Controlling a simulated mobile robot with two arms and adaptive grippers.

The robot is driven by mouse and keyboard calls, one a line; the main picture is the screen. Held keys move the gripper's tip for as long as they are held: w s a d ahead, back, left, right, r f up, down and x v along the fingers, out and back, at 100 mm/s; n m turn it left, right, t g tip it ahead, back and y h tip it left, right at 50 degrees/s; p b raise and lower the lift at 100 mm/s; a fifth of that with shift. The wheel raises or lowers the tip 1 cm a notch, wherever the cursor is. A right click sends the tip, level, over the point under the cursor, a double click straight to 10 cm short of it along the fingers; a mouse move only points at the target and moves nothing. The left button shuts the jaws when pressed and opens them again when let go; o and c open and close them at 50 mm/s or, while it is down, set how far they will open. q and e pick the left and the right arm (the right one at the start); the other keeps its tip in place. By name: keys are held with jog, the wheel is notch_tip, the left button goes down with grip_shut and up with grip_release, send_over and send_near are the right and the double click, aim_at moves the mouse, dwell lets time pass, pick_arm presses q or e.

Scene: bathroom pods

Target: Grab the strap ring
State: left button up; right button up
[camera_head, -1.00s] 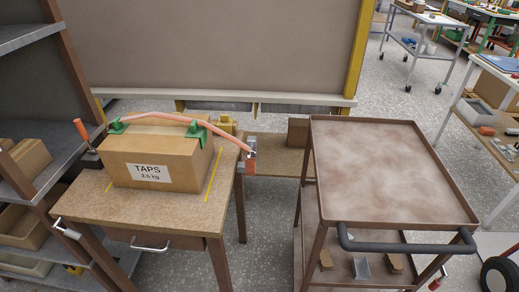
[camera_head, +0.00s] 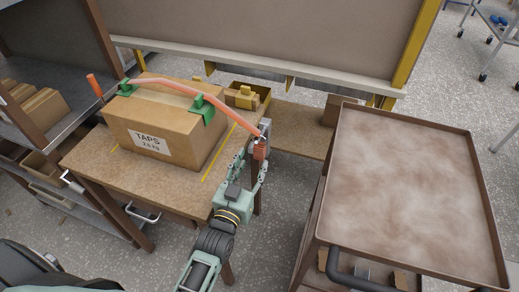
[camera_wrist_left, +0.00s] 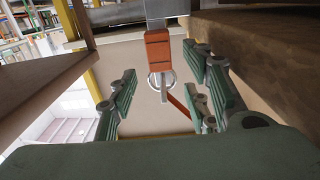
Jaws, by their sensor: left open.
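An orange strap (camera_head: 215,100) runs over a cardboard box labelled TAPS (camera_head: 150,118), with green corner guards (camera_head: 207,108). Its right end is at a metal fitting with an orange tab (camera_head: 260,149) at the table edge. In the left wrist view, a silvery ring (camera_wrist_left: 154,80) hangs just below the orange tab (camera_wrist_left: 158,48). My left gripper (camera_head: 252,167) is open just below the tab. In the left wrist view, its green fingers (camera_wrist_left: 163,95) stand on both sides, with the ring apart from them in the gap. My right gripper is not in view.
The box stands on a brown worktable (camera_head: 85,155). A brown cart (camera_head: 410,190) with a dark handle stands to the right, close to my left arm. Shelves (camera_head: 40,125) are at the left.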

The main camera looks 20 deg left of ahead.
aim_at(258, 152)
pick_arm(q)
jog(key=w+b, duration=0.3)
jog(key=w, duration=0.3)
jog(key=shift+w+d, duration=0.15)
jog(key=shift+w, duration=0.15)
jog(key=shift+w+b, duration=0.35)
jog(key=shift+w, duration=0.1)
jog(key=shift+r, duration=0.1)
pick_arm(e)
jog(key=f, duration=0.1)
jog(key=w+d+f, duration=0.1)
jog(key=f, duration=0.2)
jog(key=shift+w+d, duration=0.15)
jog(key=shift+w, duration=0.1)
pick_arm(q)
jog(key=c, duration=1.1)
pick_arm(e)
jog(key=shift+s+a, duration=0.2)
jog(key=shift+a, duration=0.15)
